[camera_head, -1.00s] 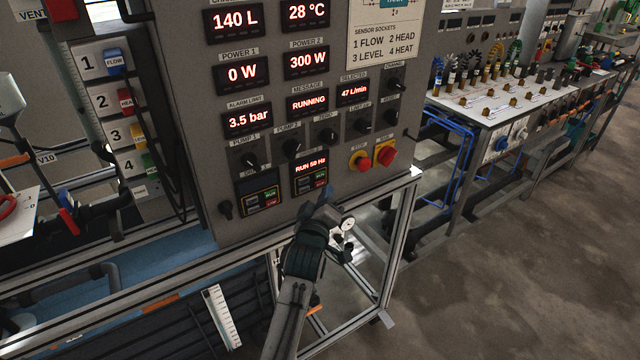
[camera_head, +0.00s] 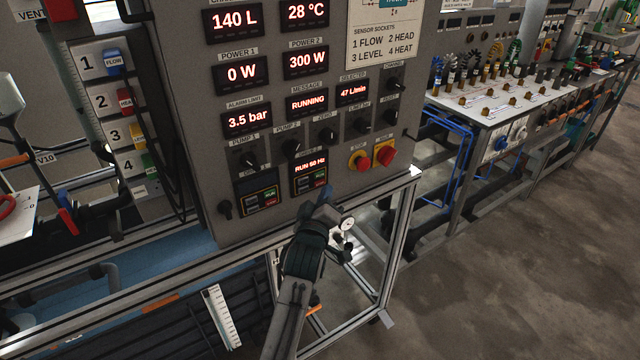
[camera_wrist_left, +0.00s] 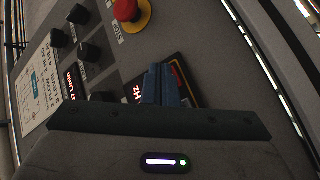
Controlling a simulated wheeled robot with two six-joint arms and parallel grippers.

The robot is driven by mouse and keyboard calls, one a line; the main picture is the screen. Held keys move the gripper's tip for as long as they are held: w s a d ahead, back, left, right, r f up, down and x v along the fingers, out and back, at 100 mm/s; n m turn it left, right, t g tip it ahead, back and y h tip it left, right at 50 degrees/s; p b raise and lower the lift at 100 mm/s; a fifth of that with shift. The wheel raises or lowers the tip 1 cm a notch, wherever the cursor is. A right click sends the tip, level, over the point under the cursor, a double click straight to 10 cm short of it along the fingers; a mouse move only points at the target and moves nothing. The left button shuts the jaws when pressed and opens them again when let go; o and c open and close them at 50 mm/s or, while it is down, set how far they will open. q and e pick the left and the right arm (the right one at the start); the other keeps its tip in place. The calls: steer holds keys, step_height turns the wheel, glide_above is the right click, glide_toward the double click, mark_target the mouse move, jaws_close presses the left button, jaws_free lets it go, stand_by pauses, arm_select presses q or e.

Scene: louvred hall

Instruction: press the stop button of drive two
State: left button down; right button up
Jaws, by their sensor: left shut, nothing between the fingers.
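Drive two (camera_head: 299,185) is the right-hand small dark unit low on the grey panel, its red display (camera_head: 310,165) reading RUN 50 Hz. My left gripper (camera_head: 326,193) is shut and empty, its tips at the lower right of this unit. The fingers cover its lower right part, so I cannot make out its stop button in the head view. In the left wrist view the blue fingers (camera_wrist_left: 161,85) are together over the unit, with a red patch (camera_wrist_left: 176,76) showing beside them. I cannot tell whether the tips touch it. My right gripper is not in view.
Drive one (camera_head: 258,199) sits to the left, with green and red keys. A red mushroom button (camera_head: 361,161) on yellow and a red knob (camera_head: 385,156) are to the upper right. Black knobs (camera_head: 291,149) sit above. A gauge (camera_head: 347,224) is near my wrist.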

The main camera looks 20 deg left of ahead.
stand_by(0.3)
arm_select(q)
steer(key=shift+w+a, duration=0.25)
steer(key=shift+a, duration=0.1)
stand_by(0.4)
steer(key=shift+w+a, duration=0.1)
steer(key=shift+a, duration=0.05)
steer(key=shift+w+a+b, duration=0.1)
steer(key=shift+b, duration=0.2)
stand_by(0.3)
steer(key=shift+s+d, duration=0.5)
steer(key=shift+d, duration=0.1)
